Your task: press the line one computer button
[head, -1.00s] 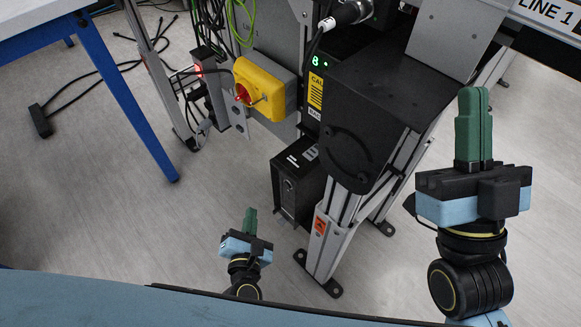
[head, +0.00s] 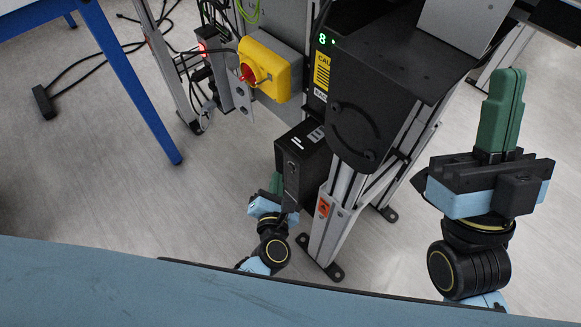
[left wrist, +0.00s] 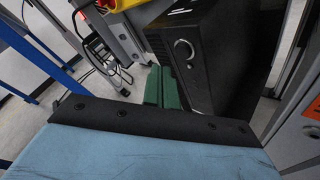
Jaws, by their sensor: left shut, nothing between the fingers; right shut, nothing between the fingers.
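The line one computer is a black box (head: 303,160) low beside the conveyor leg. In the left wrist view the computer (left wrist: 205,60) is close, with a round silver-ringed button (left wrist: 183,52) on its front face. My left gripper (head: 276,183) is at the lower left edge of the computer, shut and empty, partly hidden. Its green fingers (left wrist: 162,88) show in the left wrist view just left of and below the button; I cannot tell whether they touch the box. My right gripper (head: 502,108) is shut and empty, pointing up at the far right, away from the computer.
A yellow switch box with a red knob (head: 268,70) is above and left of the computer. The conveyor leg (head: 335,215) stands just right of it. A blue table leg (head: 128,85) and cables are at the left.

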